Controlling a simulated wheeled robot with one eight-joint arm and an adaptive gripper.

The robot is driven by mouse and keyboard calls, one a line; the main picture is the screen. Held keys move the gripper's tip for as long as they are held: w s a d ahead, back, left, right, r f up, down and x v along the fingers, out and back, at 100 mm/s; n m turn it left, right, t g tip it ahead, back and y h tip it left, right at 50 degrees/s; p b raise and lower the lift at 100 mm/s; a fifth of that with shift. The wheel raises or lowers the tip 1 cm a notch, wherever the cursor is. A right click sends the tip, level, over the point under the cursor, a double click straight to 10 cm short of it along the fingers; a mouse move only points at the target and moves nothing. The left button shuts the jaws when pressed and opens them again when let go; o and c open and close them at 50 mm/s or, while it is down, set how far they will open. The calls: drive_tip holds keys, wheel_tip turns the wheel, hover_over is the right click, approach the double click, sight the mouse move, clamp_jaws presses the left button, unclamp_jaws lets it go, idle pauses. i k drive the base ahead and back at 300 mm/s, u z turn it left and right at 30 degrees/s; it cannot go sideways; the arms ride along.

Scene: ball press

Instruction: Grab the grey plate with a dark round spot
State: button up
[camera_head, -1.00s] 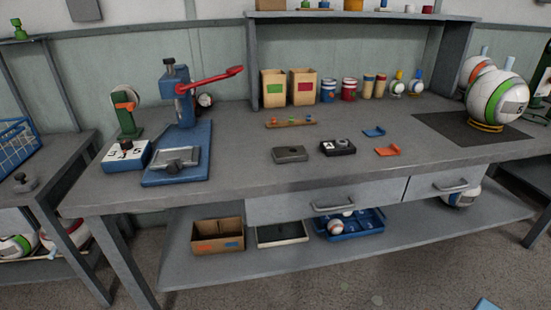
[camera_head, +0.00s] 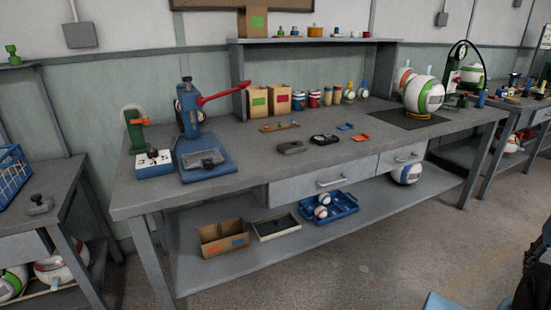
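A small flat grey plate (camera_head: 291,147) lies on the middle of the workbench top (camera_head: 240,170), between the blue press and a black plate. Its top looks darker in the middle, but a round spot is too small to make out surely. The black plate (camera_head: 325,139) with pale marks lies just to its right. The blue press (camera_head: 190,120) with a red lever stands at the left, with a grey block (camera_head: 203,159) on its base. My gripper is not recognisable in view.
Orange (camera_head: 360,137) and blue (camera_head: 345,127) brackets lie right of the plates. A large ball (camera_head: 424,94) sits on a dark mat at the right. Open floor (camera_head: 370,260) lies before the bench.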

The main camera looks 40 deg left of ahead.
sight(288, 147)
drive_tip(key=k, duration=1.3)
drive_tip(key=u, duration=2.05)
drive_tip(key=i, duration=0.8)
drive_tip(key=u, duration=0.05)
